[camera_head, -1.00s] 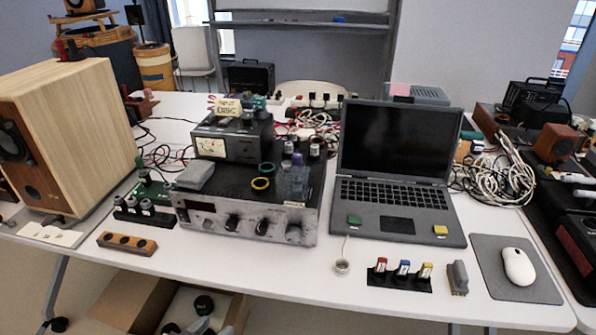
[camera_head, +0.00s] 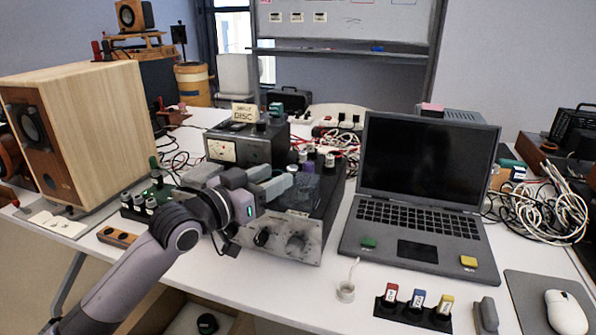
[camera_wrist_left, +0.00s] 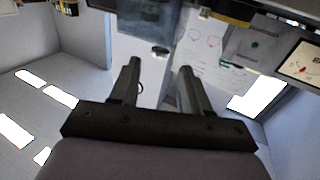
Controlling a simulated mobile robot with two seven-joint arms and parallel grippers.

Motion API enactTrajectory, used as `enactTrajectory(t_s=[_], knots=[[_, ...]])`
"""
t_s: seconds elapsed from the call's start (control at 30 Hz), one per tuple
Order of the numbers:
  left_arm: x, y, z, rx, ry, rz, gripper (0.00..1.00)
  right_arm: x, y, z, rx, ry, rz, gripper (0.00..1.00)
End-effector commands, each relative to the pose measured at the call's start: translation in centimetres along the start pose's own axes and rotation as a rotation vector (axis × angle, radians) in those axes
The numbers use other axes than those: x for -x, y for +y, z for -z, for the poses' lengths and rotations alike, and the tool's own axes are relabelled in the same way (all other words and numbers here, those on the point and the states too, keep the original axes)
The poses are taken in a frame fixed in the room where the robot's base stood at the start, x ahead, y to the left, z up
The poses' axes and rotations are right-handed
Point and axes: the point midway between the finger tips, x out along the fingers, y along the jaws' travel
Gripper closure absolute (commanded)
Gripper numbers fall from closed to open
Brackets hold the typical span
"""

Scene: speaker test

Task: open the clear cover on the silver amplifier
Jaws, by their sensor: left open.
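The silver amplifier (camera_head: 308,250) stands on the white table left of the laptop, its knobbed front towards me. The clear cover (camera_head: 303,190) looks like a small bluish see-through piece on the amplifier's dark top, near the right side. My left gripper (camera_head: 278,178) is above the amplifier's top, just left of the cover, and its arm hides the left part of the amplifier. In the left wrist view, the two fingers (camera_wrist_left: 158,75) are apart with nothing between them. Whether a finger touches the cover cannot be told. My right gripper is not in view.
A black meter unit (camera_head: 243,148) with a sign on top stands behind my gripper. The open laptop (camera_head: 415,225) is close on the right. A large wooden speaker (camera_head: 100,125) stands at left.

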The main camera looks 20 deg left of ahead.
Motion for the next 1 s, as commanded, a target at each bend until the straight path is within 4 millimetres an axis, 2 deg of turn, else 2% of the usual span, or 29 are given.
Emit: enactTrajectory(t_s=[0.3, 0.43, 0.6, 0.9, 0.93, 1.0], knots=[[-4.2, 0.1, 0.1, 0.002, 0.002, -0.001, 0.53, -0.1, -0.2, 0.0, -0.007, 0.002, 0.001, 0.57], [-5.4, 0.1, 0.0, 0.001, 0.001, -0.001, 0.53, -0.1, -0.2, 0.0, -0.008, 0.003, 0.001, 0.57], [-6.3, 0.1, 0.0, 0.001, 0.000, -0.001, 0.53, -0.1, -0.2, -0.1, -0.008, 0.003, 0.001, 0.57], [-6.4, 0.1, 0.0, 0.001, 0.000, -0.001, 0.53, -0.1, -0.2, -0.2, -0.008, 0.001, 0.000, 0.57], [-6.4, 0.1, 0.0, 0.001, 0.000, -0.001, 0.60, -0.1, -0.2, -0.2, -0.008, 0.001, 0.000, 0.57], [-6.4, 0.1, 0.0, 0.001, 0.000, -0.001, 0.83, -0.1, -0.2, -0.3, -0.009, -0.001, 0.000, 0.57]])
